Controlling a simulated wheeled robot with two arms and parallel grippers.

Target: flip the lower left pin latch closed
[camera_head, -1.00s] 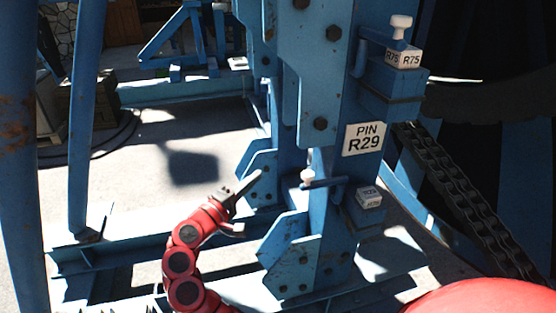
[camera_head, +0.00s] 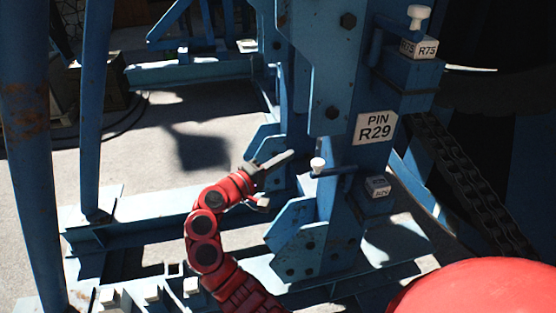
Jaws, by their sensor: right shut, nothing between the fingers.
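The lower pin latch has a white knob (camera_head: 318,163) on a blue handle (camera_head: 340,171) that reaches left from the blue post, below the "PIN R29" label (camera_head: 375,127). My right gripper (camera_head: 290,154), on a red arm, is shut and empty. Its tip points right towards the knob, at about the same height in the picture, with a small gap between them. I cannot tell the depth between them. My left gripper is not in view.
An upper latch with a white knob (camera_head: 418,14) sits above a block marked R75 (camera_head: 427,49). Blue steel plates (camera_head: 292,240) stand below the lower latch. A chain (camera_head: 465,170) hangs at right. Open ground (camera_head: 170,170) lies left of the gripper.

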